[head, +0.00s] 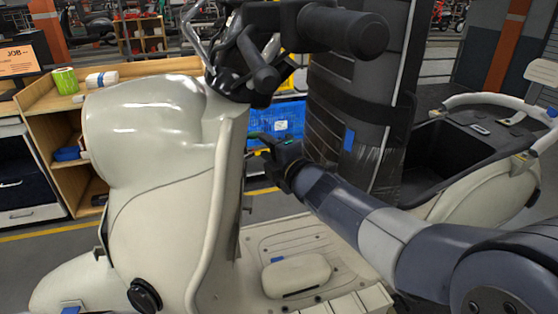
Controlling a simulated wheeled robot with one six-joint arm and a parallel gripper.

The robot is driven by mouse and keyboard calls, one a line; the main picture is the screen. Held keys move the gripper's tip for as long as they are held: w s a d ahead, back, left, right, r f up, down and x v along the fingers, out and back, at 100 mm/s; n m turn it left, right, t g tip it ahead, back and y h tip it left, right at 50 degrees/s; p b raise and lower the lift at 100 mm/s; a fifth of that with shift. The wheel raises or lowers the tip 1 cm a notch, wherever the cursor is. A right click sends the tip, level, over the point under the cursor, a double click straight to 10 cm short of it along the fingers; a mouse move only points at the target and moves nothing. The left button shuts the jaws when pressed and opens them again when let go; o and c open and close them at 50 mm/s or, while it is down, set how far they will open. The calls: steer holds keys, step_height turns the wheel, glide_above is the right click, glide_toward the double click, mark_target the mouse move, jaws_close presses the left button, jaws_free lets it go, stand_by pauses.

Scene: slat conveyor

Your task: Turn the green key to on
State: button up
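A cream scooter body (150,140) stands in front of me, with its leg shield (222,190) facing right. A small green piece, probably the green key (254,136), shows at the right edge of the leg shield, below the handlebar. My gripper (262,146) reaches in from the lower right, and its tips are at or very near this green piece. Whether they touch it, and how far the fingers are apart, is too small to tell. The key's slot and on/off marks are not visible.
The dark handlebar grip (342,30) hangs above my arm. A tall black wrapped seat or panel (350,110) stands close behind my arm. The scooter's floorboard (290,240) lies below. A blue crate (285,122) and a wooden shelf (50,110) are behind.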

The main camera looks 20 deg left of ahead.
mark_target(255, 138)
steer(key=shift+p+x, duration=0.45)
steer(key=shift+x, duration=1.8)
steer(key=shift+c, duration=0.3)
steer(key=shift+s, duration=0.1)
jaws_close()
steer(key=shift+r, duration=0.1)
